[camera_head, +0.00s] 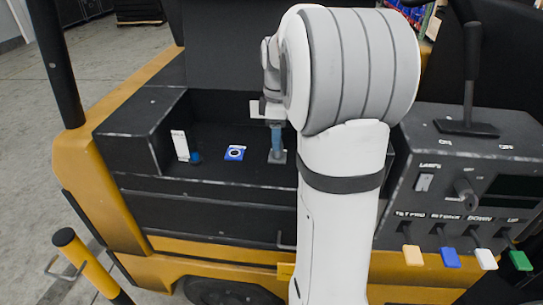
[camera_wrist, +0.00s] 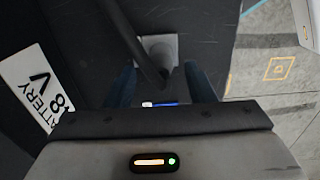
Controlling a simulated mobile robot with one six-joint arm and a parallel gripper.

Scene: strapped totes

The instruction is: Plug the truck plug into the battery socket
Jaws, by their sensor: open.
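My gripper (camera_head: 277,143) is over the right part of the dark recess in the truck, its blue fingers pointing down close to a small grey block (camera_head: 277,158). In the wrist view my gripper (camera_wrist: 161,88) is open, with its blue fingers apart. A dark cable or bar (camera_wrist: 143,52) runs between them from a grey square fitting (camera_wrist: 159,46). A small blue piece (camera_wrist: 160,103) shows low between the fingers; I cannot tell whether it is the plug. A small blue part (camera_head: 195,157), possibly the socket, is beside the white label (camera_head: 180,145).
The battery label (camera_wrist: 35,88) is at the left in the wrist view. The recess has raised dark walls (camera_head: 130,140). A control panel (camera_head: 460,190) with a lever and coloured tags stands at right. My arm hides the recess's right end. A yellow post (camera_head: 85,262) stands at lower left.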

